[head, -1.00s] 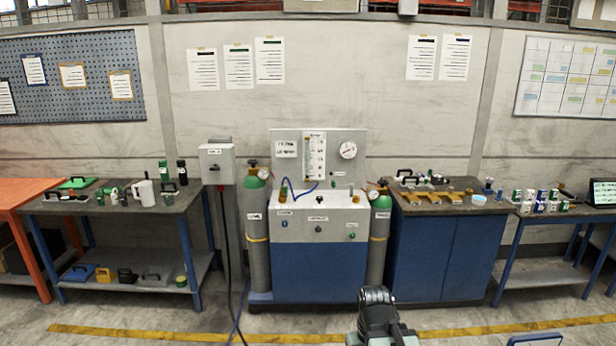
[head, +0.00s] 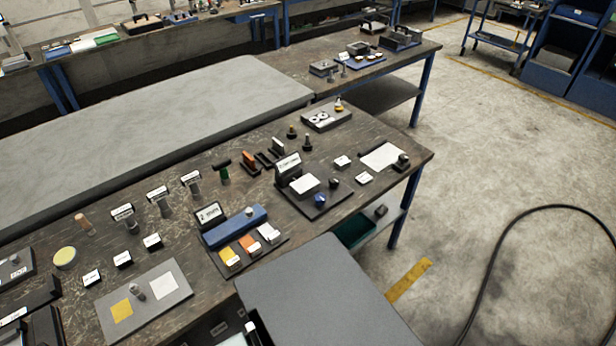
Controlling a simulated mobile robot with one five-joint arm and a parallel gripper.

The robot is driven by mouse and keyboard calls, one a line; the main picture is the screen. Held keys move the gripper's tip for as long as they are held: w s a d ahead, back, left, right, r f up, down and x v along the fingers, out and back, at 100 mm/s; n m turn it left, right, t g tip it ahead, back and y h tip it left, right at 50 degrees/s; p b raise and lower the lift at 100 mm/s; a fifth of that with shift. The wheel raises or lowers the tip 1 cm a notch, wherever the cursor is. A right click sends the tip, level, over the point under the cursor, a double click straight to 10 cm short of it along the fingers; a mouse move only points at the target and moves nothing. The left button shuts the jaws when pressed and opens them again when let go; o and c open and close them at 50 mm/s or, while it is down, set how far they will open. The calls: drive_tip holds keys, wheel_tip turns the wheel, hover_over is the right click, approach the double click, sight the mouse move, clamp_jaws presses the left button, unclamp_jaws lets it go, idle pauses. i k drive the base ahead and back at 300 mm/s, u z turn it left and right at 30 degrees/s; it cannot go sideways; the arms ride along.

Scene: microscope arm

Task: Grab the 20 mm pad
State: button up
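The 20 mm pad cannot be singled out, as the labels are too small to read. In the head view, a yellow pad (head: 229,257), an orange pad (head: 249,244) and a white pad (head: 268,233) lie in a row with small white tags, in front of a long blue block (head: 235,227). A grey plate (head: 142,302) to the left carries a flat yellow square (head: 121,310), a flat white square (head: 164,286) and a small grey upright piece (head: 137,291). My gripper is not in view.
The workbench (head: 330,203) is crowded with small labelled holders and stands. A wide bare grey surface (head: 150,125) lies behind it. A flat dark grey panel (head: 320,295) fills the lower middle. Open floor (head: 490,160) with a dark hose (head: 500,240) lies to the right.

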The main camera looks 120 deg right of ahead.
sight(364, 178)
drive_tip(key=z, duration=0.15)
drive_tip(key=k, duration=2.1)
